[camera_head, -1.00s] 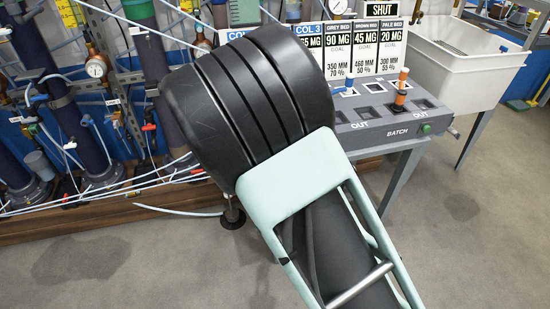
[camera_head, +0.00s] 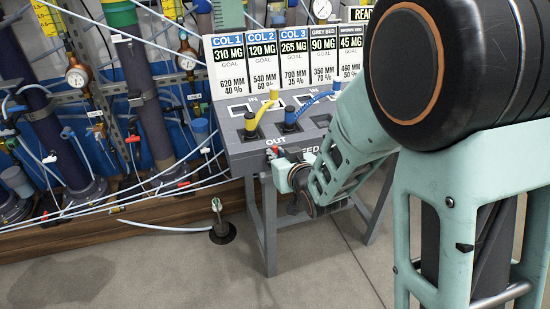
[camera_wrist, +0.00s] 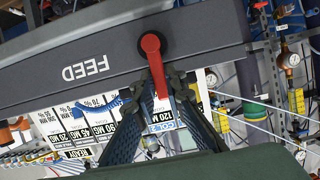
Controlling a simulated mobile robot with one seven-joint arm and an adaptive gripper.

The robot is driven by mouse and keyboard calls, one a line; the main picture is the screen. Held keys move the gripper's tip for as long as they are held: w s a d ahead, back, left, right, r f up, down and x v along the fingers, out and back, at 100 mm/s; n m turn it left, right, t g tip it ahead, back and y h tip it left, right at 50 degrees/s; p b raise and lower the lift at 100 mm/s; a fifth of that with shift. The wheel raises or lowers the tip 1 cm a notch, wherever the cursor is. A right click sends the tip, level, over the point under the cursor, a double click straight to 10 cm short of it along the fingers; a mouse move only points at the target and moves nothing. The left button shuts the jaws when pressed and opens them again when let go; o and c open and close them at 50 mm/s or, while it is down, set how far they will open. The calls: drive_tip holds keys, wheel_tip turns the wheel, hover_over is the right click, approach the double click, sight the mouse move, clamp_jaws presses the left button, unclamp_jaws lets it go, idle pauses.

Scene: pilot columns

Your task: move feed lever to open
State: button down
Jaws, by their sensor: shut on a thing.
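The red feed lever (camera_wrist: 153,62) sits on the dark front face of the grey console (camera_wrist: 30,90), beside the word FEED, in the wrist view. That view is upside down; the lever's arm runs from its round pivot toward the cards. My gripper (camera_wrist: 163,86) has its two fingers closed about the lever's free end. In the head view the lever (camera_head: 276,151) is a small red piece at the console's front edge, with my gripper (camera_head: 284,165) at it. My arm hides the right part of the console there.
Goal cards (camera_head: 262,62) stand behind the console, with a partly cut-off sign beginning "READ". Yellow (camera_head: 262,112) and blue (camera_head: 305,108) cables are plugged into the console top. Glass columns, gauges and loose tubing fill the left.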

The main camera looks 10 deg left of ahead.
idle(0.4)
drive_tip(key=c, duration=2)
unclamp_jaws()
drive_tip(key=shift+o, duration=0.2)
drive_tip(key=v, duration=0.7)
drive_tip(key=shift+s+d, duration=0.2)
drive_tip(key=shift+r, duration=0.1)
